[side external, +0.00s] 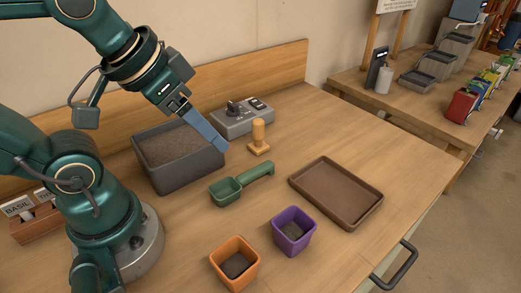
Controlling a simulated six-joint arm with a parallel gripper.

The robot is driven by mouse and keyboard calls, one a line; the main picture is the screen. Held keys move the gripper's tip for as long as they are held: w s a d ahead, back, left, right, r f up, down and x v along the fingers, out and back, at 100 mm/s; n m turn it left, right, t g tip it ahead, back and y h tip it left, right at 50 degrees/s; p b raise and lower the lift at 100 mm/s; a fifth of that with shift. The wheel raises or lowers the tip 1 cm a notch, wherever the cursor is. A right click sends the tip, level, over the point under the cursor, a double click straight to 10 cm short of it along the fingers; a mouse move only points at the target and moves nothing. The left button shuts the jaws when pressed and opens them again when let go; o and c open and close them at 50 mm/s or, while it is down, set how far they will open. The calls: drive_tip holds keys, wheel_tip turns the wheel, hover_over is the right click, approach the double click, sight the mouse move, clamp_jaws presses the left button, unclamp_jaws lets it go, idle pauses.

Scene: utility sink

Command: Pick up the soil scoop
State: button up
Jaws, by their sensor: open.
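The green soil scoop (239,184) lies on the wooden bench near the middle of the side external view. Its square bowl is at the left and its handle runs up to the right. My gripper (219,146) has blue fingers pointing down and to the right. It is above and behind the scoop, apart from it, in front of the right part of the dark soil bin. My gripper is open, though the gap between its fingers is hard to see from this side. Nothing shows held in it.
The soil bin (184,182) stands left of the scoop. A wooden tamper (259,137) and a grey control box (242,118) are behind it. A brown tray (337,223) lies to the right. A purple pot (293,246) and an orange pot (221,267) stand in front.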

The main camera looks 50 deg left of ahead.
drive_tip(key=w+g, duration=0.1)
drive_tip(key=w, duration=0.4)
drive_tip(key=g, duration=0.3)
hover_over(259, 167)
drive_tip(key=f, duration=0.7)
drive_tip(key=shift+d+f, duration=0.1)
drive_tip(key=shift+d, duration=0.2)
drive_tip(key=f, duration=0.1)
drive_tip(key=f+g, duration=0.1)
drive_tip(key=f, duration=0.1)
drive_tip(key=f+g, duration=0.1)
drive_tip(key=f, duration=0.1)
drive_tip(key=shift+a, duration=0.25)
drive_tip(key=shift+f, duration=2.4)
drive_tip(key=shift+c, duration=0.3)
clamp_jaws()
